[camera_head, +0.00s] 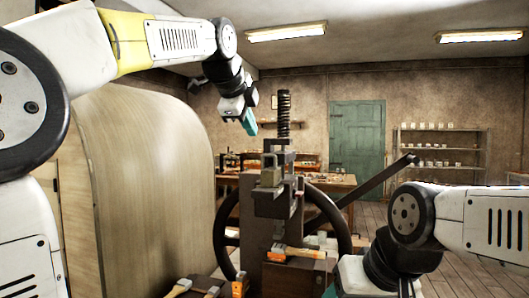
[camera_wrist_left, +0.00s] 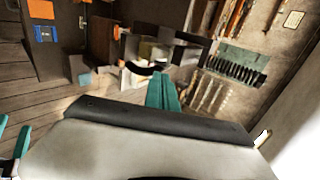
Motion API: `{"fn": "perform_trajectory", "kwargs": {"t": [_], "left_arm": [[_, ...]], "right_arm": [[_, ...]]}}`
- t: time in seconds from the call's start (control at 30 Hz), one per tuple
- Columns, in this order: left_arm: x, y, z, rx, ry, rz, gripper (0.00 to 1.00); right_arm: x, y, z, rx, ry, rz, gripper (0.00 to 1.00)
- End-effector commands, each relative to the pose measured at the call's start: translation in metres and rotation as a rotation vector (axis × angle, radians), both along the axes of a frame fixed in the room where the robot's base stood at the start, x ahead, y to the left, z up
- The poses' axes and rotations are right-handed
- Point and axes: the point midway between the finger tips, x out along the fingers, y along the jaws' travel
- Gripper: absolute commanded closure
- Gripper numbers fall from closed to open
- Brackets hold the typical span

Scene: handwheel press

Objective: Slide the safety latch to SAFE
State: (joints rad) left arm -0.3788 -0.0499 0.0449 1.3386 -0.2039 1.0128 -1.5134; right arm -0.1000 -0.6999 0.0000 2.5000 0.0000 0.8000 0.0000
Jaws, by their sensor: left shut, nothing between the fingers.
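The handwheel press (camera_head: 272,205) stands in the middle of the head view, with a tall threaded screw (camera_head: 284,115) on top and a dark handwheel (camera_head: 226,235) around its body. I cannot make out the safety latch or its SAFE mark for certain. My left gripper (camera_head: 249,123) is shut and empty, up beside the screw, to its left and apart from it. Its teal fingers (camera_wrist_left: 163,93) show together in the left wrist view. My right gripper (camera_head: 332,291) is low at the right front, partly cut off; two spread teal fingers (camera_wrist_left: 13,134) show at the left wrist view's edge.
An orange-and-wood tool (camera_head: 292,252) lies on the press's front ledge, with more tools (camera_head: 195,287) at lower left. A long dark bar (camera_head: 376,179) slants up right from the press. A large curved wooden panel (camera_head: 145,180) stands at left. A workbench and shelves (camera_head: 440,152) are behind.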

Motion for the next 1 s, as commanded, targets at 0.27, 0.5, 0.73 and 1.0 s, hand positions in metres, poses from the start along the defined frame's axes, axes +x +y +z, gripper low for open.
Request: {"fn": "perform_trajectory", "kwargs": {"t": [0.27,0.5,0.73,1.0], "left_arm": [[0.003,-0.001,-0.003,-0.002,0.002,0.002,1.00],[0.032,-0.011,-0.028,-0.001,0.005,0.002,1.00],[0.069,-0.023,-0.059,-0.001,0.005,0.002,1.00],[0.104,-0.034,-0.069,-0.003,0.002,0.004,1.00]], "right_arm": [[0.000,0.000,0.000,0.000,0.000,0.000,0.38],[0.000,0.000,0.000,0.000,0.000,0.000,0.38],[0.000,0.000,0.000,0.000,0.000,0.000,0.38],[0.000,0.000,0.000,0.000,0.000,0.000,0.38]]}}
